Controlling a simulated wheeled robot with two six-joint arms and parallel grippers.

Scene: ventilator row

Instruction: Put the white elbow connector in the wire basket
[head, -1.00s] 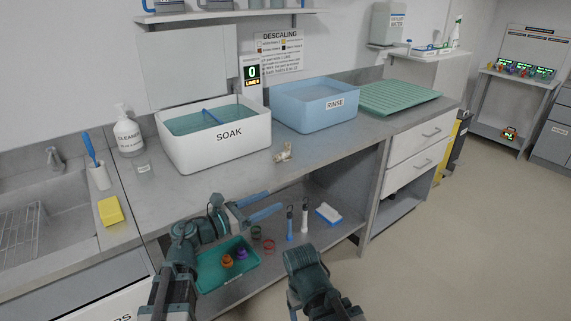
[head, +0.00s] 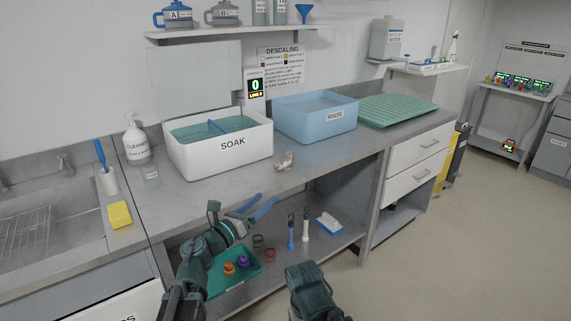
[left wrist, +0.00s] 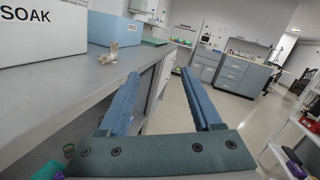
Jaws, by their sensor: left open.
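The small off-white elbow connector (head: 284,160) lies on the grey counter, in front of the gap between the SOAK and RINSE tubs. It also shows in the left wrist view (left wrist: 108,56), ahead and to the left of the fingers. My left gripper (head: 267,197) is open and empty, with its two blue fingers apart just off the counter's front edge, nearer me than the connector and not touching it. A wire rack or basket (head: 24,232) sits in the sink at the far left, partly cut off by the picture edge. My right gripper's fingers do not show.
The white SOAK tub (head: 233,146) and blue RINSE tub (head: 335,116) stand behind the connector. A cleaner bottle (head: 136,142), a brush in a holder and a yellow sponge (head: 120,214) stand near the sink. Below the counter is a shelf with a teal tray (head: 236,271).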

